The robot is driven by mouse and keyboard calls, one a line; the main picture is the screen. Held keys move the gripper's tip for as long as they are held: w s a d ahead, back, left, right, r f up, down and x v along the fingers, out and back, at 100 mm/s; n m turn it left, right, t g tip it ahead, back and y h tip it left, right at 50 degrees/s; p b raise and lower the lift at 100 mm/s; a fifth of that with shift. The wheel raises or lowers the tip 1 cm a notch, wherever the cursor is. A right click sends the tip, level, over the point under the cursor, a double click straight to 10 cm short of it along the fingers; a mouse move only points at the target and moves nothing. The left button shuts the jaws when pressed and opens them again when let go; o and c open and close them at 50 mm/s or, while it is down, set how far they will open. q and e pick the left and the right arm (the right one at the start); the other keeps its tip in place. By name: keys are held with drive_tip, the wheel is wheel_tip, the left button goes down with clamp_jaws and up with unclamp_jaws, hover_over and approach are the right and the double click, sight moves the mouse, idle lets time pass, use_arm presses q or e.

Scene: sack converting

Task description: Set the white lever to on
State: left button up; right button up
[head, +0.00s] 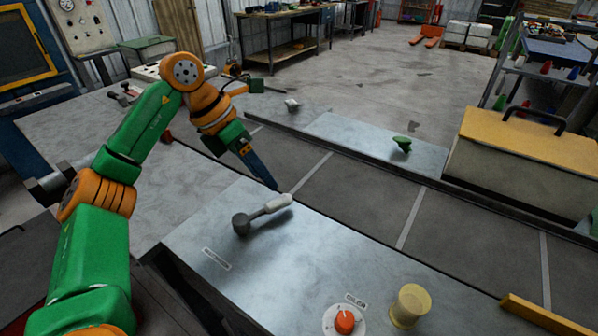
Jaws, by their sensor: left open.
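The white lever (279,202) is a white grip on a short grey arm with a round dark grey pivot. It sits on the near metal counter, and its grip points to the upper right. A small label (216,258) lies in front of the pivot; I cannot read it clearly. My left gripper (268,181) is open and points down just behind the grip's tip, with a dark finger close to it. I cannot tell whether they touch. The other finger is not clearly visible. My right gripper is out of view.
An orange knob (345,321) on a white dial and a yellow cylinder (410,305) stand on the counter to the right. A dark conveyor belt (345,190) runs behind. A green knob (402,144) and a yellow-lidded box (525,150) are beyond it.

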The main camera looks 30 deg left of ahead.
sight(275, 200)
use_arm(q)
drive_tip(key=f, duration=0.1)
drive_tip(key=d+f, duration=0.1)
drive_tip(key=f, duration=0.1)
drive_tip(key=d+f, duration=0.1)
drive_tip(key=f, duration=0.1)
drive_tip(key=shift+d+f, duration=0.15)
drive_tip(key=shift+d, duration=0.1)
drive_tip(key=shift+w+f, duration=0.25)
drive_tip(key=shift+f, duration=0.05)
drive_tip(key=shift+s+r, duration=0.1)
drive_tip(key=shift+s, duration=0.05)
clamp_jaws()
idle(0.7)
